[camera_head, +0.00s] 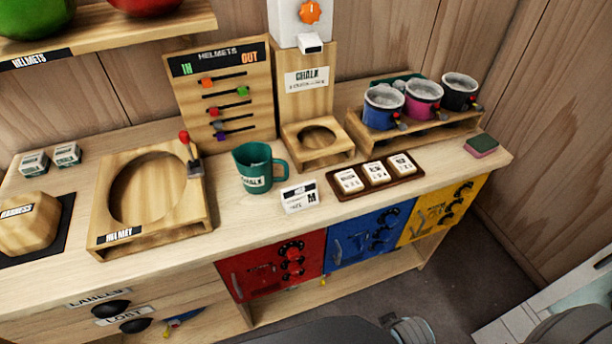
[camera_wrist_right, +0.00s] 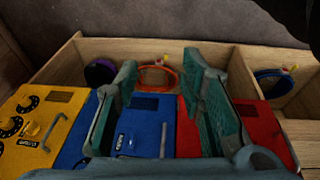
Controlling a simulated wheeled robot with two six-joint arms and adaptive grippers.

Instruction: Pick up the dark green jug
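The dark green jug (camera_head: 256,167) stands upright on the workbench in the head view. It has a white chalk label, and its handle points right. It is apart from both grippers, and the right wrist view does not show it. My right gripper (camera_wrist_right: 160,78) is open in that view, with its two teal fingers spread wide and nothing between them. Coloured fronts and an open wooden compartment lie beyond it. Only a grey part of my arm shows at the bottom of the head view. My left gripper is in neither view.
The helmet stand (camera_head: 206,215) with a red-knobbed lever is left of the jug. The chalk dispenser stand (camera_head: 347,150) is behind right. Pots sit on a wooden rack (camera_head: 465,133) farther right.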

